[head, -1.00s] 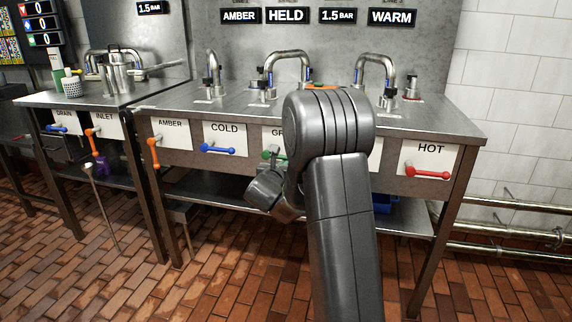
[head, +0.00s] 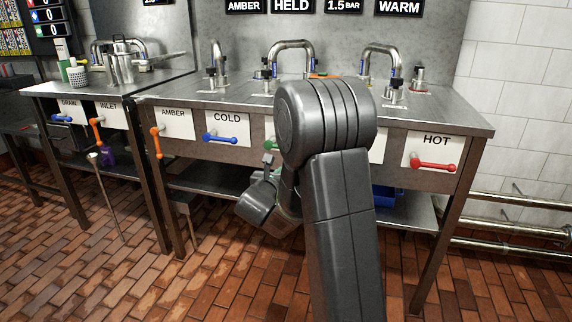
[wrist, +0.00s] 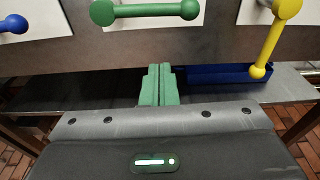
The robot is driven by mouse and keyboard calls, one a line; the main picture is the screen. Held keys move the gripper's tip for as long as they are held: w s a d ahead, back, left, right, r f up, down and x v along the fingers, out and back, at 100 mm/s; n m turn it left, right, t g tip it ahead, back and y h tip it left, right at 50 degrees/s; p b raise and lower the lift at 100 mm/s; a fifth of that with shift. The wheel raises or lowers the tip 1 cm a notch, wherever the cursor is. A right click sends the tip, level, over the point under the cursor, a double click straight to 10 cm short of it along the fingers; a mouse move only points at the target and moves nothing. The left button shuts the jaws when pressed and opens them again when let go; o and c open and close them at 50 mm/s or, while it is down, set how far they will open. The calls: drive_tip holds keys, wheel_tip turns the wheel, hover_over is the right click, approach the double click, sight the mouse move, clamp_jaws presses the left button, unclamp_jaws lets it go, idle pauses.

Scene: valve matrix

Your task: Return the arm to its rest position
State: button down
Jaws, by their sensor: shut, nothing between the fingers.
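My gripper (wrist: 158,86) shows in the wrist view with its green fingers pressed together and nothing between them. It is just below the green valve handle (wrist: 150,11), apart from it. The green handle lies level, and a part of it shows in the head view (head: 271,145). A yellow handle (wrist: 267,45) hangs slanting to the right, and a blue knob (wrist: 14,23) is at the left. In the head view my arm is bent in front of the bench and hides the fingers and the middle panels.
A steel bench (head: 235,110) carries several curved taps. Its front has a blue COLD handle (head: 220,139), an orange AMBER handle (head: 156,143) and a red HOT handle (head: 433,165). A blue bin (wrist: 226,75) sits on the lower shelf. The brick floor is open at the left.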

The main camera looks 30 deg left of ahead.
drive_tip(key=shift+v, duration=1.7)
drive_tip(key=w+a+r+p, duration=0.1)
drive_tip(key=w+a+r, duration=0.1)
drive_tip(key=w, duration=0.7)
drive_tip(key=shift+r, duration=0.25)
